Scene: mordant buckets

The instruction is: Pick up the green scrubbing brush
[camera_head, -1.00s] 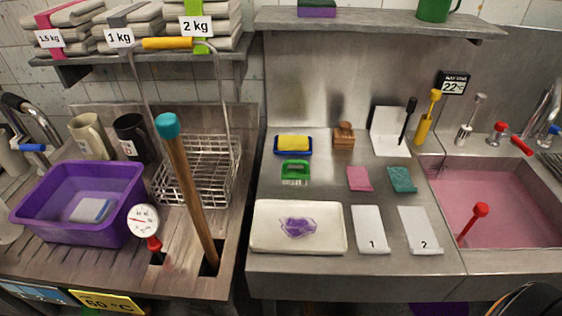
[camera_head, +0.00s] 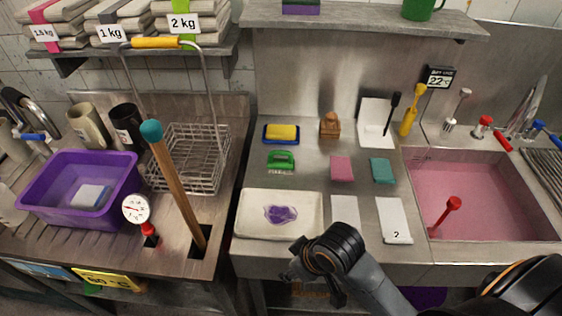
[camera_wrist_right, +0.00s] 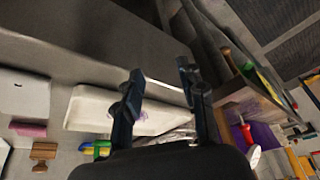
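The green scrubbing brush (camera_head: 281,161) lies on the steel counter in the head view, behind the white tray (camera_head: 313,216) and in front of the yellow sponge in its blue dish (camera_head: 281,134). My right gripper (camera_head: 308,281) is at the counter's front edge, in front of the tray and apart from the brush. The right wrist view shows its two fingers (camera_wrist_right: 160,85) spread with nothing between them. Green and yellow items show small beside the gripper there, partly hidden. My left gripper is not in view.
A pink cloth (camera_head: 341,168) and a teal cloth (camera_head: 382,170) lie right of the brush. A wooden block brush (camera_head: 330,125) stands behind them. The tray holds a purple piece (camera_head: 280,214). A wire basket (camera_head: 191,158) stands left, and the pink sink (camera_head: 470,190) is right.

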